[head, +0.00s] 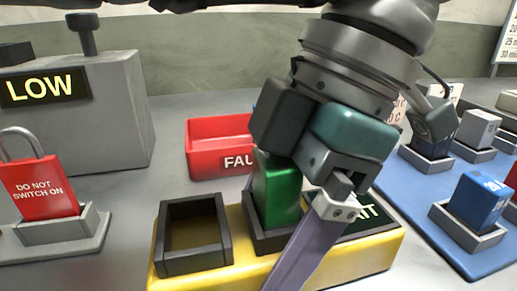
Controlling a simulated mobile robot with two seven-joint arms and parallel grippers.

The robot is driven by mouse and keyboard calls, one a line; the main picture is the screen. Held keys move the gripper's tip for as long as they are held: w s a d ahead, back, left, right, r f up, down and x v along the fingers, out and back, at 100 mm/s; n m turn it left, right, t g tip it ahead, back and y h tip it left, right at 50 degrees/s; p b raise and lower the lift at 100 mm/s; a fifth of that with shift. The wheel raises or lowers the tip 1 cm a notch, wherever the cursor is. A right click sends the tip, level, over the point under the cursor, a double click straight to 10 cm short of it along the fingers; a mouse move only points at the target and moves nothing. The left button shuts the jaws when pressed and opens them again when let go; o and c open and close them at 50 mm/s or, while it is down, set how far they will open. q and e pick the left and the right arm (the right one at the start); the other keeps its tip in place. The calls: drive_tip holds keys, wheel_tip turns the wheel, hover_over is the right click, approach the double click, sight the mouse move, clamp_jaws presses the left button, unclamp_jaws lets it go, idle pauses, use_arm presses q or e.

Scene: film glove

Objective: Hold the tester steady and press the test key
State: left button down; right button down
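A yellow tester (345,268) stands at the front centre, with a dark-rimmed empty socket (193,257) on its left. A green block (276,192) stands upright in its middle socket. A dark display on its right shows only the letters "AT" (369,217); the rest is covered. My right gripper (285,265), on the arm coming in from the upper right, hangs over the tester. One long purple finger slants down in front of the middle socket; the other finger is hidden, and I cannot tell if it touches anything. No test key is clearly visible. My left gripper is out of view.
A grey unit reading "LOW" (42,88) stands at the left, behind a red padlock (38,188) in a holder. A red bin marked "FAU" (206,161) is behind the tester. A blue mat (412,202) at the right carries several blocks in holders.

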idle(0.7)
drive_tip(key=shift+w+a, duration=0.15)
drive_tip(key=shift+w, duration=0.25)
drive_tip(key=shift+w+a, duration=0.15)
drive_tip(key=shift+w, duration=0.35)
idle(0.5)
idle(0.3)
drive_tip(key=shift+s+d, duration=0.3)
drive_tip(key=shift+s, duration=0.6)
drive_tip(key=s, duration=0.1)
drive_tip(key=s+d, duration=0.1)
drive_tip(key=s, duration=0.2)
drive_tip(key=shift+s+d, duration=0.25)
drive_tip(key=shift+s, duration=0.15)
